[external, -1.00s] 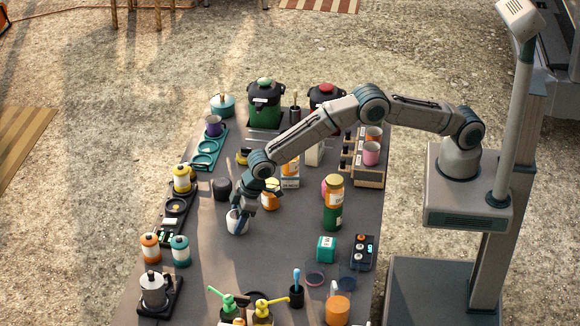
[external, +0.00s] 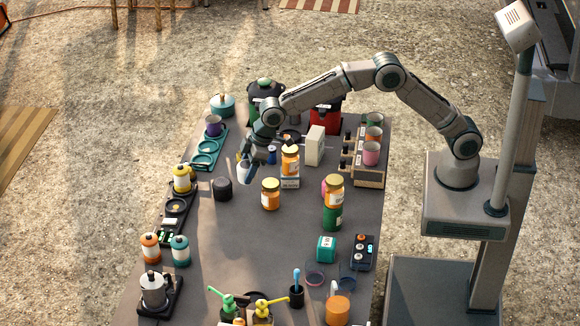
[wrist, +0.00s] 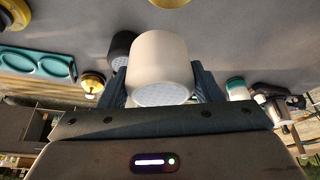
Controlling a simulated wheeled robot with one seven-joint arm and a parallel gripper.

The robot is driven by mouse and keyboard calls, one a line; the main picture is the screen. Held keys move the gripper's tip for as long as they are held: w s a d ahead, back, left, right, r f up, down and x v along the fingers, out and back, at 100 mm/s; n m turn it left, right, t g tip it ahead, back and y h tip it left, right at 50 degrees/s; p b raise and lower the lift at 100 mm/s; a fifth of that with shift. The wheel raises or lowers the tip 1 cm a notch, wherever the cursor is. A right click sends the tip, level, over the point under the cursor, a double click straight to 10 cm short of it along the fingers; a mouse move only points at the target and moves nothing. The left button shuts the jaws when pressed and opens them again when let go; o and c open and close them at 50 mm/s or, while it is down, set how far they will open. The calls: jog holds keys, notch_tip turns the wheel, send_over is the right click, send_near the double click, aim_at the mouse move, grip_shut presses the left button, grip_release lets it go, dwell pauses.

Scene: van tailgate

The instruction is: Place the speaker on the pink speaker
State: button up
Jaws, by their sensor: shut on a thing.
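My gripper (external: 256,170) is shut on a cream-white cylindrical speaker (external: 243,171), held over the left middle of the table. In the wrist view the speaker (wrist: 160,65) sits between both fingers, its pale mesh end facing the camera. A small pink thing (external: 326,187), which looks like the pink speaker, stands right of the gripper. It is mostly hidden behind a stack of a gold-lidded orange jar (external: 335,190) on a green one. A black cylinder of similar shape (external: 222,188) stands left of and nearer than my gripper; it also shows in the wrist view (wrist: 122,45).
An orange jar (external: 270,194) stands between my gripper and the pink thing. Another orange jar (external: 290,160) on a white block and a tall white box (external: 315,146) stand behind. A wooden mug rack (external: 370,178) is at right. The table centre (external: 260,245) is clear.

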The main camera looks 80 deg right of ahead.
jog(key=s+d+r+b, duration=0.2)
jog(key=s+d, duration=0.1)
jog(key=s+d+r+b, duration=0.2)
jog(key=s+d, duration=0.2)
jog(key=s+d+r+b, duration=0.1)
jog(key=s+d+r, duration=0.1)
jog(key=s+d, duration=0.2)
jog(key=shift+d+r+b, duration=0.25)
jog(key=shift+r+b, duration=0.05)
jog(key=shift+b, duration=0.1)
jog(key=s+d+b, duration=0.3)
jog(key=s+d, duration=0.1)
jog(key=s, duration=0.4)
jog(key=s+d+b, duration=0.2)
jog(key=s+d, duration=0.2)
jog(key=s, duration=0.5)
jog(key=w+a+f, duration=0.1)
jog(key=a+f, duration=0.1)
jog(key=a, duration=0.1)
jog(key=w+a+f, duration=0.1)
jog(key=a+f, duration=0.1)
jog(key=a, duration=0.2)
jog(key=w+a+f, duration=0.1)
jog(key=a+f, duration=0.2)
jog(key=shift+w+a+f+b, duration=0.1)
jog(key=shift+a+b, duration=0.15)
jog(key=shift+b, duration=0.05)
jog(key=shift+f, duration=2)
